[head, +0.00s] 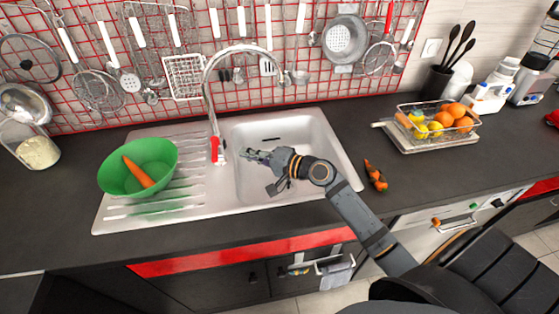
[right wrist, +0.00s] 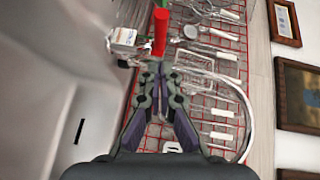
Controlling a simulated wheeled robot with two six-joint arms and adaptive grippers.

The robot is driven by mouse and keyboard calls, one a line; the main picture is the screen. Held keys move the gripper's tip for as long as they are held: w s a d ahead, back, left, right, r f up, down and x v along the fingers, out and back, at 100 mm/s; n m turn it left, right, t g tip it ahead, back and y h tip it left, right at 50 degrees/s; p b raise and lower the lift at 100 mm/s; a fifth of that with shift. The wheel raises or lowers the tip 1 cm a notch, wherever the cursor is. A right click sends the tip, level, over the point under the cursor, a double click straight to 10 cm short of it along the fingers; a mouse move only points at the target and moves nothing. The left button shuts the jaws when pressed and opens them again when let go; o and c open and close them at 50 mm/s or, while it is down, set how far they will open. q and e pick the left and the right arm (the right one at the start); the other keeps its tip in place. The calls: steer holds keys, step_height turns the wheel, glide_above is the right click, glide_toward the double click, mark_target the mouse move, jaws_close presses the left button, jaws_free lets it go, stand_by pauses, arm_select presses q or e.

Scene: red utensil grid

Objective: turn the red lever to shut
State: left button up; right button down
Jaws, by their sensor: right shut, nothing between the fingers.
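The red lever (head: 215,148) sits low on the chrome faucet (head: 208,105), at the left edge of the sink basin. It points up in the head view. In the right wrist view the red lever (right wrist: 160,30) stands just beyond the fingertips. My right gripper (head: 246,153) is over the basin, a short way to the right of the lever. Its fingers (right wrist: 156,68) are together and hold nothing. Whether the tips touch the lever cannot be told, but in the head view a gap shows. My left gripper is not in view.
A green bowl (head: 163,155) with a carrot (head: 138,171) stands on the drainboard to the left. The faucet's tall spout arches above my right gripper. A red grid (head: 180,45) with hanging utensils covers the wall. A rack of fruit (head: 428,137) stands right of the sink.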

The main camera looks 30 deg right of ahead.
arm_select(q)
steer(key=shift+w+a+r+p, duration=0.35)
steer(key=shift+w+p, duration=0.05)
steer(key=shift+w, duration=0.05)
arm_select(e)
steer(key=s+a+v, duration=0.1)
steer(key=v, duration=0.6)
steer(key=shift+a+r, duration=0.15)
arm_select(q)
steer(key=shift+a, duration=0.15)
arm_select(e)
steer(key=shift+s, duration=0.1)
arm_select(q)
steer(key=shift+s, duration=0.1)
